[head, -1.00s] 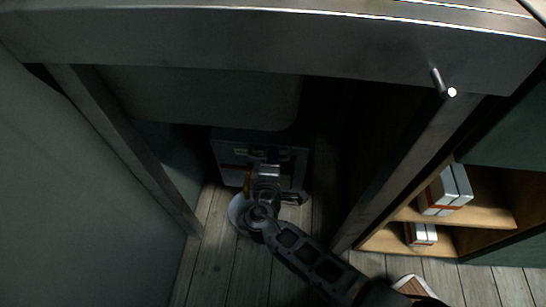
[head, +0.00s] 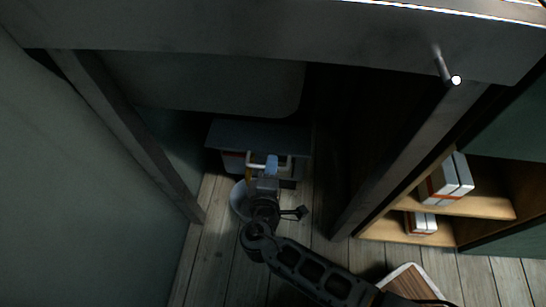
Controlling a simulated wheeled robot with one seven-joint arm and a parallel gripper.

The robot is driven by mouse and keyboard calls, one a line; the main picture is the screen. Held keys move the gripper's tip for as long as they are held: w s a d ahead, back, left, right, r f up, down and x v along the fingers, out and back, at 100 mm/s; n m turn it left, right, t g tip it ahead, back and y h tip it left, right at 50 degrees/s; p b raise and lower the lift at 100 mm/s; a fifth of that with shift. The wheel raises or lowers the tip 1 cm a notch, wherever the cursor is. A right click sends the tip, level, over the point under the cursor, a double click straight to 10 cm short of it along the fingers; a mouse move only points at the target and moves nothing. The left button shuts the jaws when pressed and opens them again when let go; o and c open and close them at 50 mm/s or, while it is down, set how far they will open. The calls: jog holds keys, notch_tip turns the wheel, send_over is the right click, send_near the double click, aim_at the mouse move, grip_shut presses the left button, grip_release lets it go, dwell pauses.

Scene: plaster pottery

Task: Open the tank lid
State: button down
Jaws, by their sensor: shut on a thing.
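The tank (head: 232,162) is a box with a pale front, standing on the floor in the dark space under the metal counter. A flat dark blue-grey panel, seemingly its lid (head: 258,133), covers its top. A pale bar handle (head: 284,164) shows at the front edge. My gripper (head: 270,163) is at this handle and shut on it, as far as the dim view shows. My gripper and wrist hide part of the tank's front. I cannot tell exactly how far the lid is raised.
The metal counter (head: 270,32) overhangs the tank, with a leg (head: 125,125) on the left and another (head: 400,165) on the right. A wooden shelf (head: 480,205) with white boxes (head: 446,180) stands at right. A round pale thing (head: 238,200) lies beside my wrist.

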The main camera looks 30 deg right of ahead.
jog(key=c, duration=1.3)
grip_release()
jog(key=p+v, duration=0.1)
jog(key=v, duration=0.6)
jog(key=shift+s+a+p, duration=0.25)
jog(key=shift+s+p, duration=0.1)
